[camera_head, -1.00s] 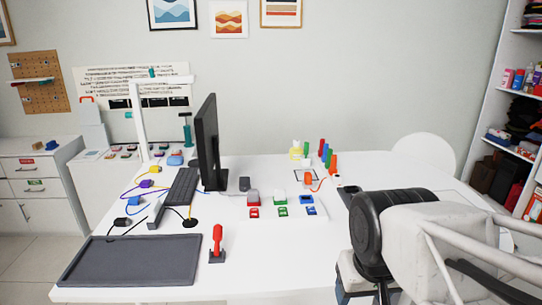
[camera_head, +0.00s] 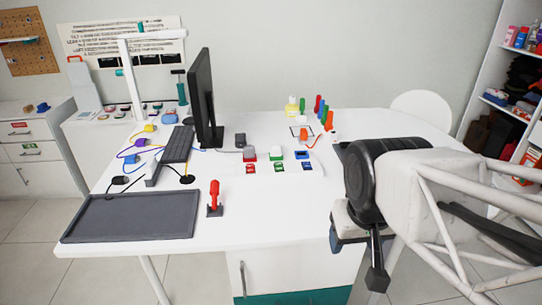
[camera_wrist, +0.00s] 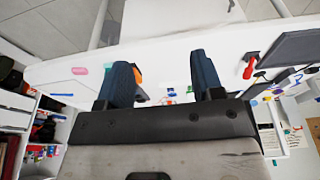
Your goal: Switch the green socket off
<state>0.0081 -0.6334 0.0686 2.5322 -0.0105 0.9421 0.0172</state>
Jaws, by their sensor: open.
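The socket's switch position is too small to tell. My gripper shows in the wrist view (camera_wrist: 162,80), with two dark blue fingers spread apart and nothing held between them. In the head view my arm is at the right, its end over the desk's front right, clear of the sockets. In the wrist view I cannot make out the green socket for certain.
A red-handled lever (camera_head: 214,197) stands on the desk front, beside a dark tray (camera_head: 130,216). A monitor (camera_head: 204,100) and keyboard (camera_head: 177,144) are left of the sockets. Several coloured upright pieces (camera_head: 322,110) stand behind them. The desk front before the sockets is clear.

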